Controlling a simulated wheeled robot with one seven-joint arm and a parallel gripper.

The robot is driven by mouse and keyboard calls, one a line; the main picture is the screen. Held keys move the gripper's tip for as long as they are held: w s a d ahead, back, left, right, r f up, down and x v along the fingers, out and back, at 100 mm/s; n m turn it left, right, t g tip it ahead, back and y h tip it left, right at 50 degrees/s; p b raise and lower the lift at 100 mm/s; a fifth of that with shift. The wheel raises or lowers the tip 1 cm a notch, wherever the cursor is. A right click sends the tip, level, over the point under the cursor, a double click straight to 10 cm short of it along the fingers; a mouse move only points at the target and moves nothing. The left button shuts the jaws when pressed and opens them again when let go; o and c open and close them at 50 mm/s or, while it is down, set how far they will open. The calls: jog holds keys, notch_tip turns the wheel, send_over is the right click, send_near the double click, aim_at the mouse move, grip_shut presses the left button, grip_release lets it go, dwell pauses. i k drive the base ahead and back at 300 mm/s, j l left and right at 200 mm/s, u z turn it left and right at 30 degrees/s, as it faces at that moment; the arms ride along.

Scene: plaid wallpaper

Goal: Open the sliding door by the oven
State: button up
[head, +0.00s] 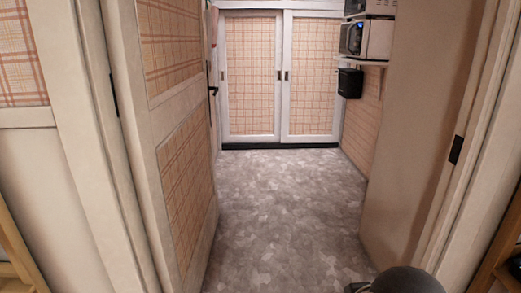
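A pair of white-framed sliding doors with plaid panels stands at the far end of the passage. The left panel (251,75) and the right panel (312,75) both look closed and meet near the middle. Each has a small dark recessed handle beside that meeting line. My gripper is not in view; only a dark rounded part of my arm shows at the bottom right.
A hinged plaid-panelled door (179,140) stands open along the left of the doorway. A pale upright panel (412,150) bounds the right. A black box (349,83) hangs below the shelf. The mottled grey floor (285,215) between is clear.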

aim_at(312, 104)
jog(key=i, duration=1.55)
jog(key=i+j, duration=0.1)
jog(key=i, duration=1.45)
jog(key=i+z, duration=0.1)
jog(key=i, duration=1.45)
